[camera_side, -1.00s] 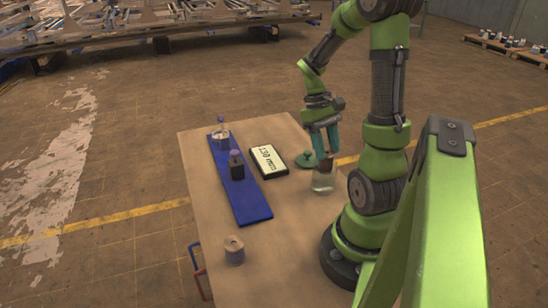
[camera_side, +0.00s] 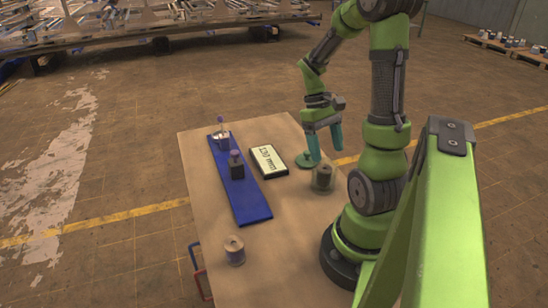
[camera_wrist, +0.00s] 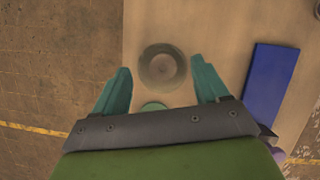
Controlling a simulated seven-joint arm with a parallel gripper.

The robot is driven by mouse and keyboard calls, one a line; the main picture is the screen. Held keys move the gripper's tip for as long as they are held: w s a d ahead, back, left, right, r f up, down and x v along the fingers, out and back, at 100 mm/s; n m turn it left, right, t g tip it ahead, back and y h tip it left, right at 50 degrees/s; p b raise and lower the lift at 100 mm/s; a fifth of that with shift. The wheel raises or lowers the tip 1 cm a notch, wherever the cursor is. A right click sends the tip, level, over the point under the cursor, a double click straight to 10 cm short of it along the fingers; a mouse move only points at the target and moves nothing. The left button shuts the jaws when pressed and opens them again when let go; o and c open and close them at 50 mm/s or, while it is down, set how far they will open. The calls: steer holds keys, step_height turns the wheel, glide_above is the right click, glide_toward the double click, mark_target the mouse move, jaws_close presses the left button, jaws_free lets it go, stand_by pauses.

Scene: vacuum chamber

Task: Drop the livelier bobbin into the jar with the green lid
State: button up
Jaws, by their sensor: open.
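A clear jar (camera_side: 322,187) stands on the table near my arm's base, with a dark brownish bobbin (camera_side: 324,172) inside it. In the wrist view the bobbin (camera_wrist: 161,68) shows as a round shape within the jar's rim. The green lid (camera_side: 304,160) lies flat on the table just behind the jar; in the wrist view the lid (camera_wrist: 153,106) is partly hidden by my gripper. My gripper (camera_side: 324,152) is open and empty above the jar, its teal fingers apart.
A blue mat (camera_side: 248,203) runs along the left of the table. It carries a dark bottle with a purple top (camera_side: 237,168) and a small container with a purple-tipped tool (camera_side: 221,136). A black-framed display (camera_side: 268,162) lies beside it.

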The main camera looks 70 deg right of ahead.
mark_target(323, 167)
steer(key=shift+r, duration=0.15)
step_height(323, 167, up, 7)
stand_by(0.4)
steer(key=w+a+m+t+h, duration=0.1)
steer(key=w+a+t+h, duration=0.1)
steer(key=w+a+t, duration=0.55)
steer(key=w+a+r+n+t+y, duration=0.1)
steer(key=a+r, duration=0.2)
steer(key=a, duration=0.5)
steer(key=a+r+n+t, duration=0.2)
steer(key=a+r, duration=0.1)
steer(key=a, duration=0.4)
steer(key=shift+w+a+y, duration=0.35)
steer(key=shift+a+y, duration=0.05)
